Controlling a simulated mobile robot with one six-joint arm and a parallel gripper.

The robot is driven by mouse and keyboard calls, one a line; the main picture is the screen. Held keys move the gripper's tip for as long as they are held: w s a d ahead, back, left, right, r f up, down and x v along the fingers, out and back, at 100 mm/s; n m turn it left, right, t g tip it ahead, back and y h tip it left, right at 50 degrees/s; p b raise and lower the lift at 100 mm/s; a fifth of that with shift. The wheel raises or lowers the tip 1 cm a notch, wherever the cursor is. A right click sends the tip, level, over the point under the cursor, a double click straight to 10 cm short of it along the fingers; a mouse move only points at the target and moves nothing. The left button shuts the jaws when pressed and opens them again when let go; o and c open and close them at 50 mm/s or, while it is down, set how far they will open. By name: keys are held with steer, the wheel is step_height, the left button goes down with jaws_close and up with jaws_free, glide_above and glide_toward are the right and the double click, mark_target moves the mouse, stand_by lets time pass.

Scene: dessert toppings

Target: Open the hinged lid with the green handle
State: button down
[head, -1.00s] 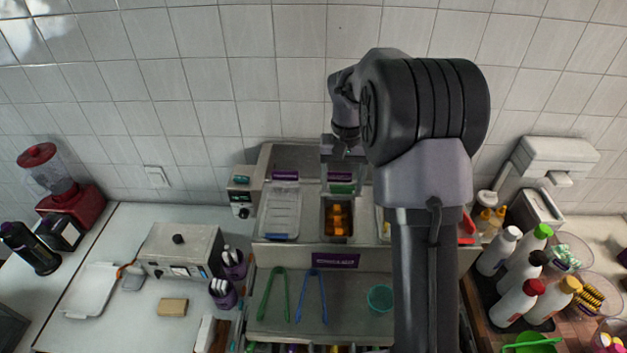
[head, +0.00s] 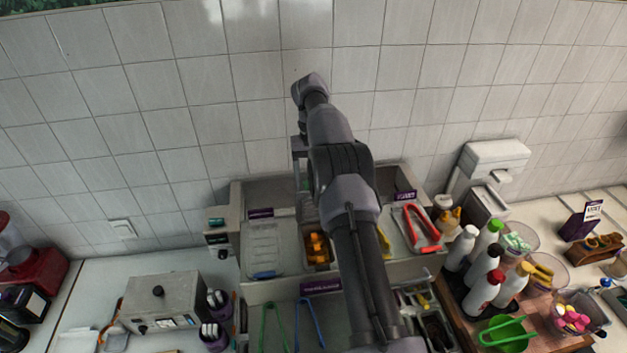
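The middle compartment (head: 317,262) of the topping station is uncovered and shows orange pieces (head: 317,243). A small green spot, seemingly the green handle (head: 305,185), shows behind it beside my arm. The lid appears raised at the back, but my arm hides most of it. My gripper (head: 299,160) hangs on the left side of my arm, above the back of this compartment. Its fingers are mostly hidden, and I cannot tell whether they touch the lid or handle.
A closed clear lid with a blue handle (head: 264,272) lies to the left. Red tongs (head: 421,228) rest at the right. Green tongs (head: 272,325) and blue tongs (head: 309,322) lie in front. Bottles (head: 484,290) crowd the right counter. The tiled wall (head: 240,100) stands close behind.

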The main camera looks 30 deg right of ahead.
steer(key=shift+w+d+f, duration=0.1)
steer(key=shift+w+d, duration=0.05)
steer(key=shift+w, duration=0.2)
stand_by(0.3)
steer(key=shift+c, duration=2.4)
jaws_free()
steer(key=shift+o, duration=0.6)
steer(key=shift+w, duration=0.2)
steer(key=shift+s, duration=0.15)
